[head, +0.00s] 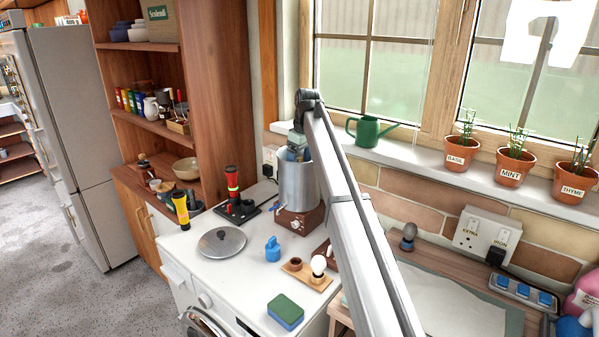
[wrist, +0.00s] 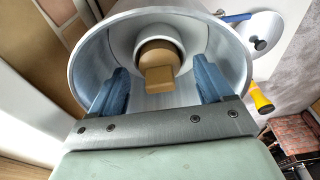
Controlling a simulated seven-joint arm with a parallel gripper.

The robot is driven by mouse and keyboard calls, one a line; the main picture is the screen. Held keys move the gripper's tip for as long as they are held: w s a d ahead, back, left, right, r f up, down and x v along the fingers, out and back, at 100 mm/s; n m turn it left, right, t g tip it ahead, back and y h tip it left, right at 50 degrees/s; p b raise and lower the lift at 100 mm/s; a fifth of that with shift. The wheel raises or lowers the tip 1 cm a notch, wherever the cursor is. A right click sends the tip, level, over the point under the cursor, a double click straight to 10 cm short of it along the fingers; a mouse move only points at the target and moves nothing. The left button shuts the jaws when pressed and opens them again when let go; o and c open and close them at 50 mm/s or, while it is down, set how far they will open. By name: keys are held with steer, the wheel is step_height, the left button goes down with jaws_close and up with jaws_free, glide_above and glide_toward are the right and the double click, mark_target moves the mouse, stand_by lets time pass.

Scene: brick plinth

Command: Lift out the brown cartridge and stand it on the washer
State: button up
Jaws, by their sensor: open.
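The brown cartridge (wrist: 160,62) sits inside the tall grey metal pot (head: 297,182), within a pale ring, in the wrist view. A squarish brown tab faces up from it. In the head view the pot's wall hides the cartridge. My gripper (wrist: 162,82) points down into the pot's mouth. Its two blue fingers are open, one on each side of the cartridge, with gaps between them and it. In the head view my gripper (head: 293,153) is at the pot's rim, its fingertips hidden. The white washer (head: 243,277) stands below, with the pot on its brown base (head: 299,218) at the back.
On the washer are a round metal lid (head: 222,241), a blue object (head: 272,249), a small wooden tray (head: 318,280) with a brown cup and white bulb, and a green-blue sponge (head: 285,311). A black stand (head: 240,211) and red torch (head: 233,181) are left of the pot. The front middle is bare.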

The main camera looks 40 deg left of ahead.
mark_target(299, 157)
steer(key=shift+f, duration=0.1)
steer(key=c, duration=1.2)
steer(key=shift+r, duration=6.55)
